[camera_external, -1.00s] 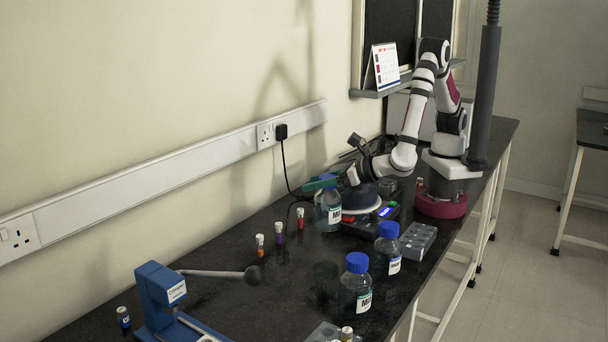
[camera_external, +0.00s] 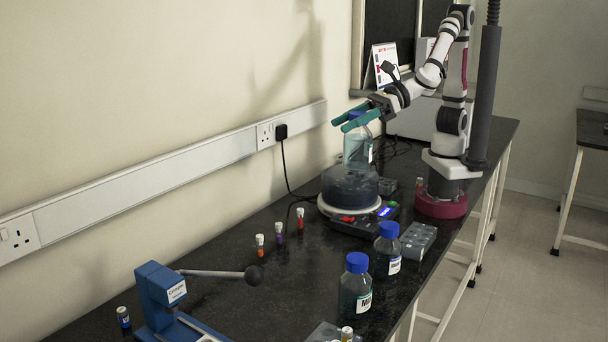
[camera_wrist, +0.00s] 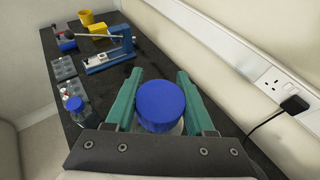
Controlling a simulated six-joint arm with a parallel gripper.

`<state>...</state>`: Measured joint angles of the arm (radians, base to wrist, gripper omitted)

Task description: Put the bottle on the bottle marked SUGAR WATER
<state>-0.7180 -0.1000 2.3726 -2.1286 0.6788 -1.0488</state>
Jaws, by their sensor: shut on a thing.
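My gripper (camera_external: 340,126), with green fingers, is shut on a clear bottle (camera_external: 359,150) with a blue cap. It holds the bottle upright over the round dark glass bath on the hotplate; I cannot tell whether its base is clear of the bath. In the wrist view the held bottle's blue cap (camera_wrist: 160,106) sits between the fingers (camera_wrist: 160,75). Two blue-capped bottles with white labels stand on the bench: a rear one (camera_external: 388,252) and a front one (camera_external: 356,290). The front label seems to begin with "Mi"; the other is too small to read. I cannot make out SUGAR WATER.
The glass bath (camera_external: 350,188) sits on a hotplate (camera_external: 372,218) with a lit display. The wall socket and cable are behind.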

